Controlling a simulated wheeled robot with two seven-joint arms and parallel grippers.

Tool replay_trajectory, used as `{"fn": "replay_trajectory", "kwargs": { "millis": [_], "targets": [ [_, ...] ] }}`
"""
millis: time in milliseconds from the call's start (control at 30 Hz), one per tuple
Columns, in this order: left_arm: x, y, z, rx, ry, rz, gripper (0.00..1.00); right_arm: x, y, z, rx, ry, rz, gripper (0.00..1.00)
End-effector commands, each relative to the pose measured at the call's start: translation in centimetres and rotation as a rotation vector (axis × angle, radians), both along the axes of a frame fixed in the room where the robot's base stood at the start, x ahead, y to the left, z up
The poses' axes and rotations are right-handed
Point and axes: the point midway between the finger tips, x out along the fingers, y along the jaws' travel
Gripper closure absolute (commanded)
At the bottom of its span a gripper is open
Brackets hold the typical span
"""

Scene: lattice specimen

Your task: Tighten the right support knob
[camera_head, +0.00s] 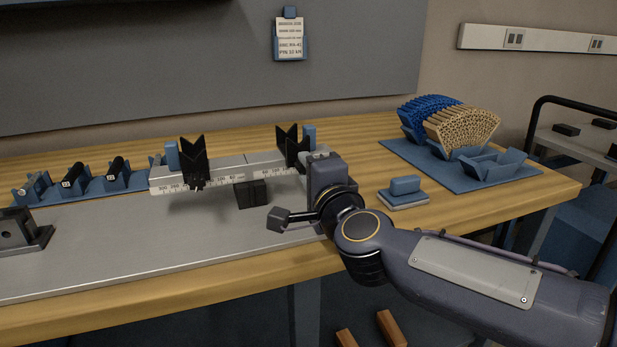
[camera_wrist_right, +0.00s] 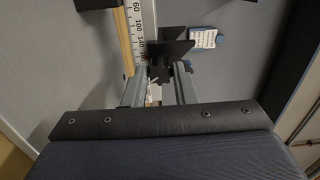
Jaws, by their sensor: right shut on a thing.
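The right support (camera_head: 289,140) is a black V-shaped holder on the scaled metal rail, with a blue block beside it; its black form also shows in the wrist view (camera_wrist_right: 172,48). Its dark lobed knob (camera_wrist_right: 160,73) sits between the fingertips of my right gripper (camera_wrist_right: 160,80) in the wrist view. The gripper is shut on the knob. In the head view my right gripper (camera_head: 312,170) reaches the rail's right end, and its body hides the knob. The left support (camera_head: 194,160) with its own dark knob (camera_head: 197,184) stands farther left. My left gripper is out of view.
A black block (camera_head: 252,194) is at the rail's front middle. A blue-topped block (camera_head: 404,187) lies right of my gripper. A blue mat (camera_head: 398,158) with lattice pieces is at the back right. Blue holders (camera_head: 92,182) with black cylinders stand left. The front metal plate (camera_head: 150,245) is mostly clear.

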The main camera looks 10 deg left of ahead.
Motion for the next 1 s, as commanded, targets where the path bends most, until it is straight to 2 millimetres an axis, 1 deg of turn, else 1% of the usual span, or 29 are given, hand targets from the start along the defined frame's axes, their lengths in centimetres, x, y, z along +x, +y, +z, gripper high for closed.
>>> {"fn": "replay_trajectory", "kwargs": {
  "millis": [33,600,1000],
  "targets": [
    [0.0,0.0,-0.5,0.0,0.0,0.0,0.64,-0.1,0.1,-0.4,0.036,0.029,0.004,0.98],
    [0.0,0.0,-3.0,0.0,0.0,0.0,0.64,-0.1,0.1,-0.4,0.481,0.331,0.003,0.98],
    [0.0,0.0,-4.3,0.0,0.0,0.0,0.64,-0.1,0.1,-0.3,0.715,0.49,0.002,0.98]
  ]
}}
